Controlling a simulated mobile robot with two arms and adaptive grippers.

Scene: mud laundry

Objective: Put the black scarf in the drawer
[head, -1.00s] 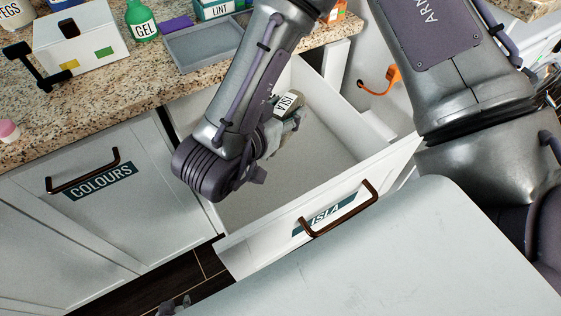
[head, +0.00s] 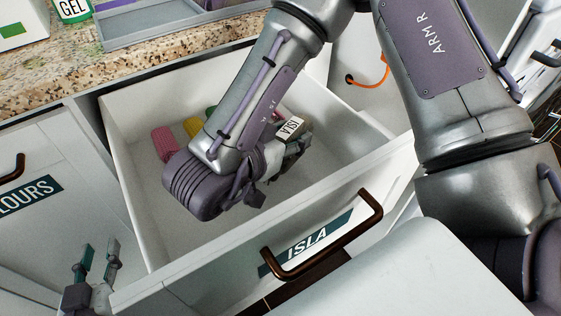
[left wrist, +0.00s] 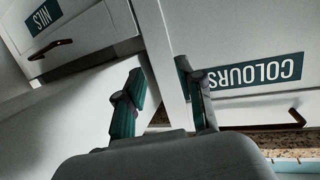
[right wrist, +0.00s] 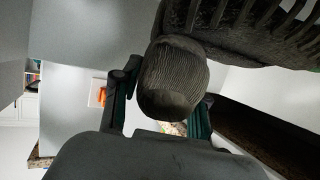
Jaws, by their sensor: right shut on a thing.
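The black scarf (right wrist: 172,78) is a dark grey-black knitted roll with a fringed part, large in the right wrist view. My right gripper (head: 290,150) is shut on it, over the inside of the open drawer (head: 160,215). In the head view my arm hides most of the scarf; a white ISLA tag (head: 290,128) shows beside the gripper. I cannot tell whether the scarf touches the drawer floor. The drawer is white, with an ISLA label and a bronze handle. My left gripper (head: 97,262) is open and empty by the drawer's front left corner.
A pink-red roll (head: 164,143), a yellow roll (head: 193,127) and a green item lie at the back of the drawer. The COLOURS front (head: 40,195) is shut on the left. A grey tray (head: 165,25) and a green GEL bottle (head: 72,9) stand on the counter.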

